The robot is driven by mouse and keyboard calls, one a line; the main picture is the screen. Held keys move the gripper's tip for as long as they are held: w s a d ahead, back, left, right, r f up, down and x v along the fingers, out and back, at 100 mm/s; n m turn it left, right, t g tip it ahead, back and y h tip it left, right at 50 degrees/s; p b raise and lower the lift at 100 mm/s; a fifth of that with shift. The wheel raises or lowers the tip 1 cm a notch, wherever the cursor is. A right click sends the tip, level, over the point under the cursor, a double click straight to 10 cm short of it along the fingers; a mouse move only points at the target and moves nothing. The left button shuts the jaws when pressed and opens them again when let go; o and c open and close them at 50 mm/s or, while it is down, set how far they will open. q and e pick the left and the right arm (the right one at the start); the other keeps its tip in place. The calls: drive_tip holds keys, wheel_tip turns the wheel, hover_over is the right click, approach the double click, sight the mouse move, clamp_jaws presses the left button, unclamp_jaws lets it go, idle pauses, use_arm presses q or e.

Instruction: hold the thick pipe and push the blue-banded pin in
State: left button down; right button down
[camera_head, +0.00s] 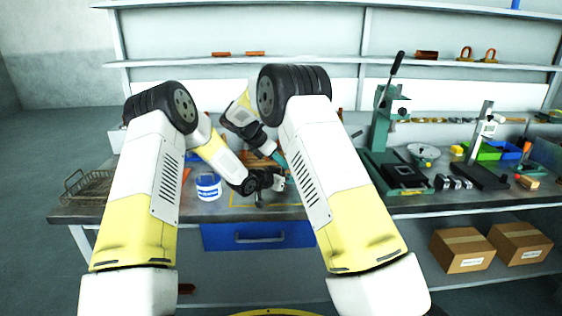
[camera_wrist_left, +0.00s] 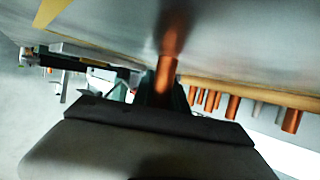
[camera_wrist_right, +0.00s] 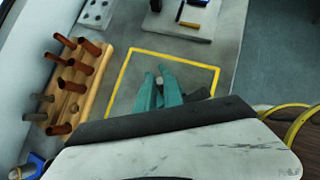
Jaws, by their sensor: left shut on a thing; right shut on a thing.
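In the left wrist view a thick copper-coloured pipe (camera_wrist_left: 167,76) stands out of my left gripper (camera_wrist_left: 163,95), which is shut on it close to the metal bench top. In the head view my left gripper (camera_head: 279,181) is low over the bench, and the pipe is hard to make out. My right gripper (camera_wrist_right: 159,90) has green fingers and is shut on a small grey pin (camera_wrist_right: 159,80), mostly hidden between them. No blue band shows on it. The right gripper is above the yellow outline on the bench. I cannot tell whether pin and pipe touch.
A wooden rack (camera_wrist_right: 88,97) of copper and grey pegs stands left in the right wrist view. A blue-labelled white tub (camera_head: 208,187) and wire basket (camera_head: 88,187) are at the bench's left. A green press (camera_head: 384,125) stands right. Bench inside the yellow outline (camera_wrist_right: 130,78) looks clear.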

drive_tip(key=shift+f, duration=0.55)
drive_tip(key=c, duration=1.4)
unclamp_jaws()
drive_tip(key=shift+s+a, duration=0.1)
drive_tip(key=v, duration=1.2)
drive_tip(key=shift+r, duration=0.1)
use_arm(q)
drive_tip(key=c, duration=1.2)
unclamp_jaws()
drive_tip(key=shift+c, duration=0.2)
drive_tip(key=shift+a, duration=0.1)
